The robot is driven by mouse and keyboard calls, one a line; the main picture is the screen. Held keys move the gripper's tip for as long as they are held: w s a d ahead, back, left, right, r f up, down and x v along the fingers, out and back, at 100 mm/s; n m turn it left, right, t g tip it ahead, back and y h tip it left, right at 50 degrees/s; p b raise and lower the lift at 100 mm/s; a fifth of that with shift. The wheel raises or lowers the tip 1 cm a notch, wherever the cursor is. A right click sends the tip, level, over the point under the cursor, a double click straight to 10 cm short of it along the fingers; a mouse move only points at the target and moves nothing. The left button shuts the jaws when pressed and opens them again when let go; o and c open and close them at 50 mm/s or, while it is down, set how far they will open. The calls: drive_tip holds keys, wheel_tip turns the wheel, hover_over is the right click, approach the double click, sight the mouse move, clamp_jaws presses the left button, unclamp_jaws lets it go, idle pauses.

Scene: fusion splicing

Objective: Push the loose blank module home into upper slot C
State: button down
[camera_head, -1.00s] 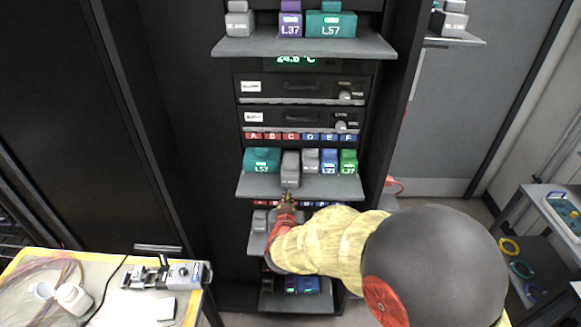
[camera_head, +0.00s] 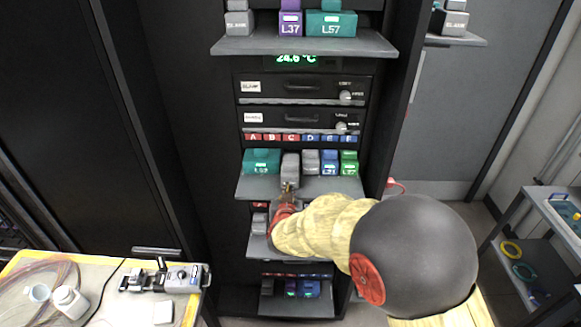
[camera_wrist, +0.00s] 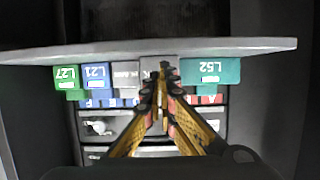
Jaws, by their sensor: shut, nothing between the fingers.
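The loose blank module (camera_head: 290,166) is a light grey block on the upper shelf under the red letter C. It stands upright between the teal L52 module (camera_head: 261,162) and another grey blank module (camera_head: 310,162). Its front sticks out a little past its neighbours. My gripper (camera_head: 288,187) is shut and empty, with its fingertips at the module's lower front face. In the wrist view, which is upside down, my closed fingertips (camera_wrist: 160,75) overlap the grey module (camera_wrist: 150,63) and hide much of its front. They seem to touch it, but the contact is hidden.
Blue L21 (camera_head: 329,162) and green L27 (camera_head: 348,162) modules stand to the right on the grey shelf (camera_head: 330,187). A top shelf (camera_head: 300,45) holds more modules. A lower shelf is partly behind my arm. A cluttered workbench (camera_head: 100,320) stands at lower left.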

sight(290, 172)
drive_tip(key=shift+w+d, duration=0.15)
drive_tip(key=shift+w, duration=4.5)
drive_tip(key=s, duration=0.8)
drive_tip(key=shift+p, duration=0.4)
drive_tip(key=s+d+r+n+g+y+b, duration=0.1)
drive_tip(key=s+d+r+g+y+b, duration=0.15)
drive_tip(key=s+r, duration=0.3)
drive_tip(key=s+d+r+g+y+b, duration=0.1)
drive_tip(key=s+d+r, duration=0.2)
drive_tip(key=s+r, duration=0.3)
drive_tip(key=s+d+f+g+h+b, duration=0.1)
drive_tip(key=s+d, duration=0.3)
drive_tip(key=s, duration=0.6)
drive_tip(key=s+d+f+g+h+b, duration=0.1)
drive_tip(key=s+d, duration=0.4)
drive_tip(key=s, duration=0.5)
drive_tip(key=s+d+f+g+h+b, duration=0.1)
drive_tip(key=s+d+f+g, duration=0.1)
drive_tip(key=s, duration=0.7)
drive_tip(key=d+g, duration=0.1)
drive_tip(key=d, duration=0.1)
drive_tip(key=shift+s+d+f+m, duration=0.2)
drive_tip(key=shift+s+d+m, duration=0.1)
drive_tip(key=shift+s, duration=0.1)
